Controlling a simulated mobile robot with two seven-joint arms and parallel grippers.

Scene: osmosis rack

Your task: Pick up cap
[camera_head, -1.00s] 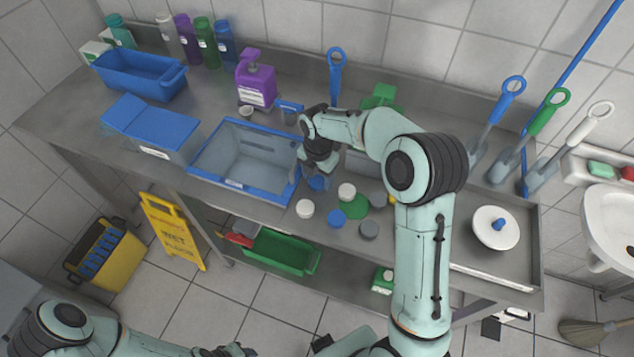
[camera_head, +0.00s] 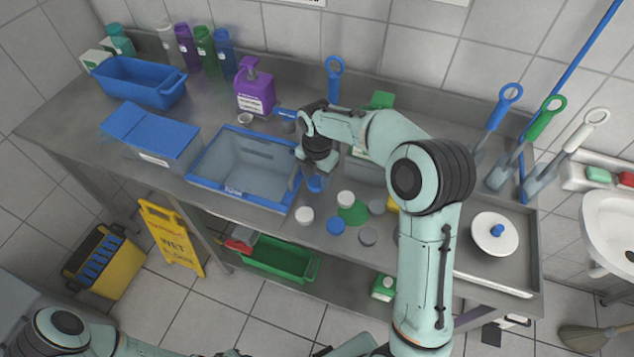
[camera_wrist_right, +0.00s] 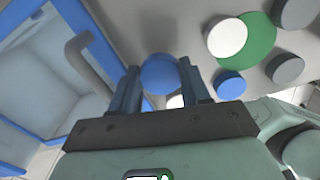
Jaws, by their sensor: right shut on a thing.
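A blue cap (camera_wrist_right: 159,74) sits between the two fingers of my right gripper (camera_wrist_right: 160,88) in the right wrist view, and the gripper is shut on it. In the head view, the right gripper (camera_head: 313,170) is beside the right rim of the blue-rimmed crate, with the blue cap (camera_head: 316,184) just below it. Other caps lie nearby on the steel table: white ones (camera_head: 346,199), a blue one (camera_head: 336,225), grey ones (camera_head: 368,236) and a green disc (camera_head: 354,214). My left arm shows at the lower left, but its jaws are not clear.
The blue-rimmed crate (camera_head: 203,182) stands open and empty left of the right gripper. A purple pump bottle (camera_head: 255,88) stands behind it. A blue lidded box (camera_head: 150,132) is further left. A white lid with a blue knob (camera_head: 495,234) lies at right.

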